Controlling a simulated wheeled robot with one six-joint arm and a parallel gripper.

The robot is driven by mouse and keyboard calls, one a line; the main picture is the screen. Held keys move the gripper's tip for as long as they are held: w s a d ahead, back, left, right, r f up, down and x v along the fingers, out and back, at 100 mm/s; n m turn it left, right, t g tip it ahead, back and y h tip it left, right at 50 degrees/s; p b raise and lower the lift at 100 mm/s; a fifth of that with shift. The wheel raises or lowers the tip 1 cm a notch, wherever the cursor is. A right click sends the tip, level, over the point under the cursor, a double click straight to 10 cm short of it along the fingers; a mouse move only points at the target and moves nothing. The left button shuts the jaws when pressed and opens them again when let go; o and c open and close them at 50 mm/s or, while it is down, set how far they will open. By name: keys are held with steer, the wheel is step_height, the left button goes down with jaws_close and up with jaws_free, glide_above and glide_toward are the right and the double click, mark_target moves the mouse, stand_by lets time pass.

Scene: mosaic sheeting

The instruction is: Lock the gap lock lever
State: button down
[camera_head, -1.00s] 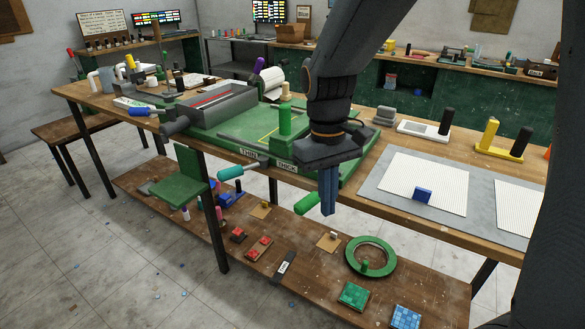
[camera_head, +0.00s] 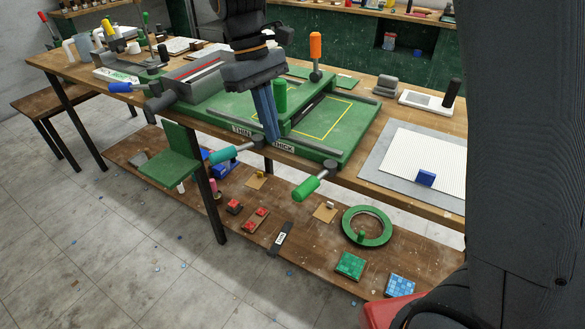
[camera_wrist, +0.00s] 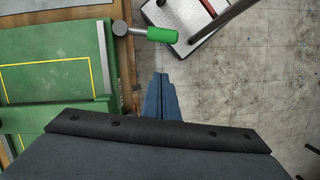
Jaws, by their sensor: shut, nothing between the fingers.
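A green machine bed (camera_head: 215,110) sits on the bench, with THIN and THICK labels on its front edge. A teal-handled lever (camera_head: 225,155) and a green-handled lever (camera_head: 312,188) stick out at that front edge. An orange-handled lever (camera_head: 316,46) stands upright behind, and a blue-handled one (camera_head: 122,87) sits at the left end. I cannot tell which is the gap lock lever. My gripper (camera_head: 271,137) points down, shut and empty, close to the teal lever's pivot; contact is unclear. In the wrist view, my fingers (camera_wrist: 160,82) are just outside the bench edge, near the green-handled lever (camera_wrist: 160,35).
A green upright post (camera_head: 280,95) stands on the bed behind my fingers. A white grid sheet with a blue block (camera_head: 426,178) lies at the right. The lower shelf (camera_head: 300,240) holds tiles and a green ring (camera_head: 367,228). Floor in front is open.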

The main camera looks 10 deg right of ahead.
mark_target(315, 180)
steer(key=s+d+f+p, duration=0.3)
steer(key=s+d+f, duration=0.1)
steer(key=f, duration=0.5)
steer(key=shift+s, duration=0.3)
